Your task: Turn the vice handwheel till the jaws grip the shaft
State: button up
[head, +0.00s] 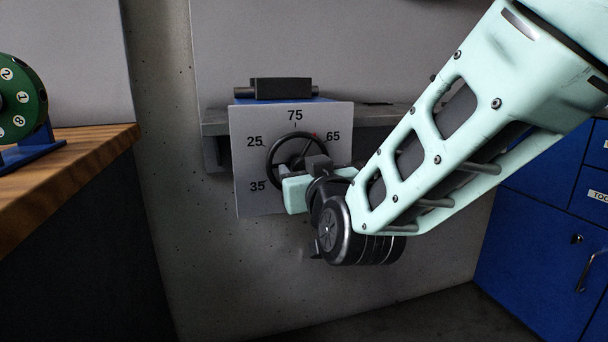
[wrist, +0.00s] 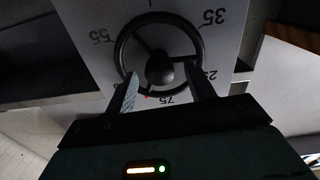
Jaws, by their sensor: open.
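The vice handwheel (head: 287,140) is a dark spoked wheel on a pale plate (head: 252,196) with printed numbers. A small red mark shows near its upper right rim. In the wrist view the handwheel (wrist: 118,50) appears upside down, with its round hub in the middle. My gripper (wrist: 161,72) is open, its two fingers on either side of the hub at the rim; I cannot tell whether they touch it. In the head view my gripper (head: 307,172) covers the wheel's lower right. On top of the vice a dark jaw block (head: 281,87) surrounds the shaft (head: 240,92); any gap there is hidden.
The vice stands on a grey wall shelf (head: 215,124). A wooden bench (head: 80,160) with a green numbered disc (head: 20,100) on a blue stand is at the left. Blue cabinets (head: 530,230) stand at the right. The floor below is clear.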

jog(key=shift+w+a, duration=0.1)
jog(key=shift+w, duration=0.35)
jog(key=shift+c, duration=0.3)
jog(key=c, duration=0.9)
jog(key=shift+f+m+b, duration=0.2)
jog(key=shift+m+b, duration=4.8)
jog(key=shift+m, duration=1.4)
jog(key=shift+f+m+b, duration=0.15)
jog(key=shift+m+b, duration=4.85)
jog(key=shift+m, duration=1.4)
jog(key=shift+r, duration=0.1)
